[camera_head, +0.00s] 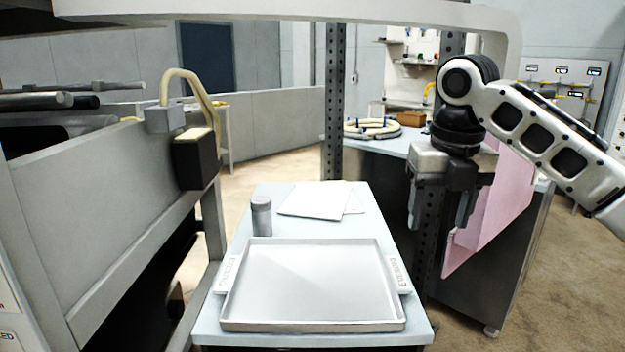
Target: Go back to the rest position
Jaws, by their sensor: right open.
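My right gripper (438,218) hangs pointing down at the right of the head view, with its arm coming in from the right edge. Its two fingers are apart, and I see nothing held between them. It is above and to the right of the small table, apart from the tray. A pink sheet (503,205) hangs behind and to the right of the gripper, partly hidden by it and the arm. I cannot tell whether they touch. My left gripper is not in view.
A white tray (312,326) lies on the small table (236,222). A grey cylinder (261,216) and white sheets (315,199) are behind it. A large grey machine (95,215) stands at the left. A metal post (333,110) and a workbench (392,147) stand behind.

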